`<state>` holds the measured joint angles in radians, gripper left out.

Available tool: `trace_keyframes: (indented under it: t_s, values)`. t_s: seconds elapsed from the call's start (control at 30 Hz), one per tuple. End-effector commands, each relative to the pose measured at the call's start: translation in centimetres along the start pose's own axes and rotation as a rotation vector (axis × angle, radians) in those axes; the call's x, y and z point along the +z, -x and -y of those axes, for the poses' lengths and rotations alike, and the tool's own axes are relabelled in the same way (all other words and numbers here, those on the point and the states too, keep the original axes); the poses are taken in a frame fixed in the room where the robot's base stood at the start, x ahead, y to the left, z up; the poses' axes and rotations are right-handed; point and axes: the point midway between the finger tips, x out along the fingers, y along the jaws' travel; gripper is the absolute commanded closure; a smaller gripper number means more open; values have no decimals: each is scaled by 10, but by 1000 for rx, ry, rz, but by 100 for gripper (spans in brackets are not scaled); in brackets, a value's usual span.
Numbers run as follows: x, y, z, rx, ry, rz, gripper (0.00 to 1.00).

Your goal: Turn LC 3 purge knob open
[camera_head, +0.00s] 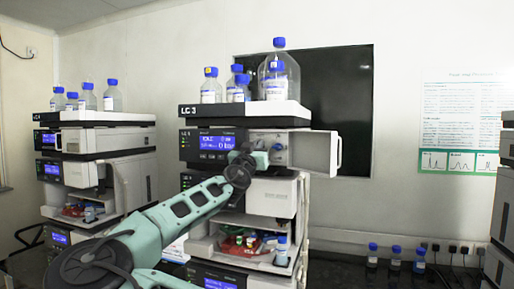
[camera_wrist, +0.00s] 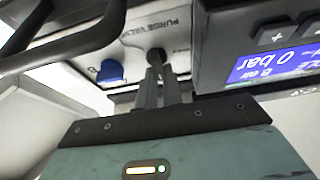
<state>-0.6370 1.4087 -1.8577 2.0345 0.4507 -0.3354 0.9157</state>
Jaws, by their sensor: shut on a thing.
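The LC 3 stack (camera_head: 247,112) stands at the centre of the head view, its lit pump display (camera_head: 216,142) beside an open compartment with a door swung to the right. In the wrist view, turned over, the purge knob (camera_wrist: 156,55) is a small dark knob on the light panel beneath the "PURGE VALVE" lettering. My gripper (camera_wrist: 160,78) is shut on it, and the fingers hide part of the knob. A blue knob (camera_wrist: 110,72) sits beside it on the panel. In the head view my gripper (camera_head: 261,157) reaches the compartment from the left.
The open door (camera_head: 325,150) juts out right of the compartment. Blue-capped bottles (camera_head: 276,72) stand on top of the stack. Another stack (camera_head: 95,140) stands at left, and part of one shows at the right edge. A dark looped bar (camera_wrist: 85,40) lies close by in the wrist view.

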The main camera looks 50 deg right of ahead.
Motion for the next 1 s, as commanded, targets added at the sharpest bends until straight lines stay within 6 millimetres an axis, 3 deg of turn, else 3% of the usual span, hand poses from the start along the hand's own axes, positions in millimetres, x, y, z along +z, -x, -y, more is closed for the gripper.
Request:
trace_keyframes:
  t_s: [0.37, 1.0]
  values:
    - [2, 0, -1, -54, 128, 1, 100]
    - [1, 0, 1, -280, 673, 2, 100]
